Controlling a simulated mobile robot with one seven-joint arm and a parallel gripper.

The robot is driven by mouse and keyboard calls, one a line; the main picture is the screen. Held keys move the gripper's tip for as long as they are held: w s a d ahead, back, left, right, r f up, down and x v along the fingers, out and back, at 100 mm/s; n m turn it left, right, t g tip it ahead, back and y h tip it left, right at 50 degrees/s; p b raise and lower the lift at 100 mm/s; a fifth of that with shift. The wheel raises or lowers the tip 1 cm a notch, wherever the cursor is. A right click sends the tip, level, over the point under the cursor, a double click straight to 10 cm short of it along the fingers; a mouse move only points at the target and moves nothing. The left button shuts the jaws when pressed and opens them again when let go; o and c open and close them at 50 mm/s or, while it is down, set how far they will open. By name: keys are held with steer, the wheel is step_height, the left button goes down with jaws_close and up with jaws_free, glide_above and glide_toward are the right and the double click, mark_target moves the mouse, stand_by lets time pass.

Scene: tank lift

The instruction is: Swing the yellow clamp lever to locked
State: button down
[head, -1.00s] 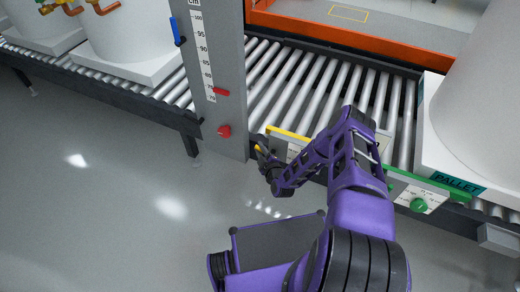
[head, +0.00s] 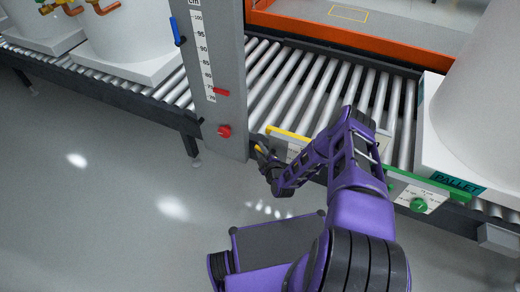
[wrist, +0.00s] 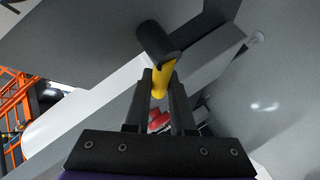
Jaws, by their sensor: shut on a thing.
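The yellow clamp lever (wrist: 164,76) shows in the wrist view as a short yellow shaft with a thick black end (wrist: 157,42). My gripper (wrist: 160,88) has its two dark fingers closed on either side of the yellow shaft, below the black end. In the head view, my gripper (head: 259,151) is low beside the foot of the grey column (head: 223,100), at the left end of a yellow-edged panel (head: 288,132). Only a small bit of yellow shows there, and my wrist hides most of the lever. The lever's locked mark cannot be made out.
The grey column carries a scale, a red knob (head: 224,131) and a blue handle (head: 177,31). A roller conveyor (head: 290,80) runs behind. A green knob (head: 418,205) and a white pallet (head: 437,160) are at right. The floor in front is clear.

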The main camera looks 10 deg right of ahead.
steer(key=shift+d+r+t, duration=0.1)
steer(key=shift+r+t, duration=0.05)
steer(key=shift+t, duration=0.15)
steer(key=shift+s+d+r+m+t+y, duration=0.15)
steer(key=shift+r+m+t+y, duration=0.15)
steer(key=shift+m+t, duration=0.25)
steer(key=shift+s+d+r+m+t+y, duration=0.1)
steer(key=shift+r+m+t+y, duration=0.1)
steer(key=shift+r+m+t, duration=0.25)
steer(key=shift+s+d+r+m+t, duration=0.1)
steer(key=shift+d+r+m+t, duration=0.1)
steer(key=shift+m+t, duration=0.3)
steer(key=shift+s+d+r+m+t, duration=0.1)
steer(key=shift+d+m+t, duration=0.05)
steer(key=shift+m+t, duration=0.3)
steer(key=c, duration=0.8)
jaws_free()
steer(key=shift+o, duration=0.2)
